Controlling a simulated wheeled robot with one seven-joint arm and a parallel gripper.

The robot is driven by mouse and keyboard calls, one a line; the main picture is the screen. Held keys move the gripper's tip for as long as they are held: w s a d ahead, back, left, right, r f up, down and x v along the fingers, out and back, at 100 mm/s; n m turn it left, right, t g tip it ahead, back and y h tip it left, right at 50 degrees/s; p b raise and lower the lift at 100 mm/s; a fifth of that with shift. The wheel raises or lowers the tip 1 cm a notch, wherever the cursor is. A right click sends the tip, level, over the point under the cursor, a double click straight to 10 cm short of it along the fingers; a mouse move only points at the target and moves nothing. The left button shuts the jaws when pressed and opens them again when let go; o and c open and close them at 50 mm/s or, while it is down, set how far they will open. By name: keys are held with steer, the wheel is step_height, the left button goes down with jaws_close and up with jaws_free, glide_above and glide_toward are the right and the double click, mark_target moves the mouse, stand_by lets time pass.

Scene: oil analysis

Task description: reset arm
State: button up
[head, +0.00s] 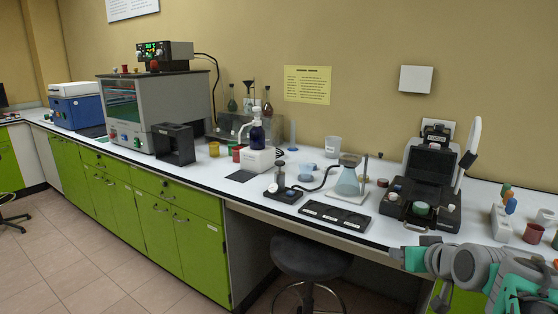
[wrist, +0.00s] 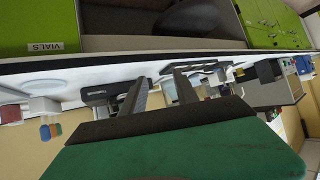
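My arm reaches in from the lower right of the head view, in front of the bench's front edge. My gripper (head: 399,254) points left there, near the black open case (head: 437,165). In the wrist view, my gripper (wrist: 160,78) shows two dark fingers standing apart. Nothing is held between them.
The white bench (head: 385,232) runs along the wall. A black tray (head: 335,216), a conical flask (head: 348,178) and a pump bottle (head: 257,135) stand on it. Small bottles and a red cup (head: 533,233) are at the right. A stool (head: 311,259) stands before the bench.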

steer(key=s+a+r+g+p, duration=0.1)
steer(key=s+a+g+p, duration=0.1)
steer(key=s+a+p, duration=0.3)
steer(key=s+a+r+g+p, duration=0.1)
steer(key=s+a+g+p, duration=0.15)
steer(key=a, duration=0.35)
steer(key=s+a+f+g+p, duration=0.1)
steer(key=s+a+g+p, duration=0.2)
steer(key=s, duration=0.7)
steer(key=shift+s+a+f+n+g+p, duration=0.35)
steer(key=shift+a+p, duration=0.45)
steer(key=shift+a, duration=0.35)
